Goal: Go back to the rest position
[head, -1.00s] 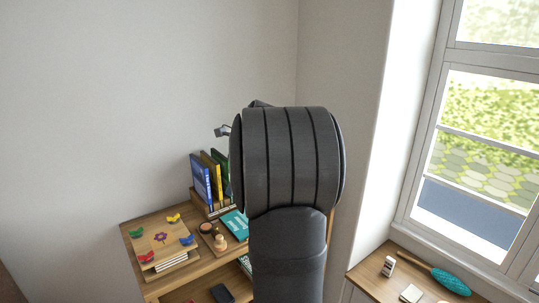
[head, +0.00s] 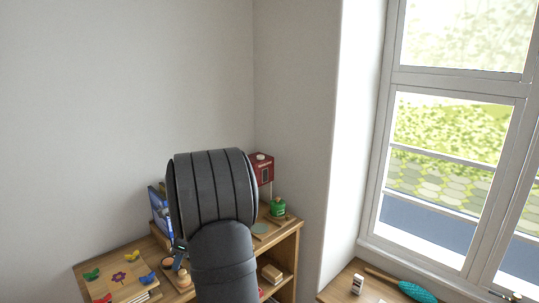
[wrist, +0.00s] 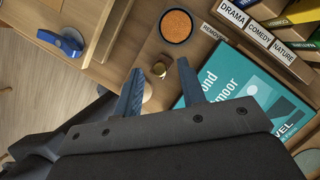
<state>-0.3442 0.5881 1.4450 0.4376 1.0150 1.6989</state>
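My gripper (wrist: 160,82) shows in the wrist view with its two blue-grey fingers apart and nothing held between them. It points down over the wooden shelf top.
Genre-labelled dividers (wrist: 258,35), a round orange-brown dish (wrist: 175,26) and a small knobbed wooden item (wrist: 159,68) lie near my gripper. A window (head: 445,150) is farther right.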

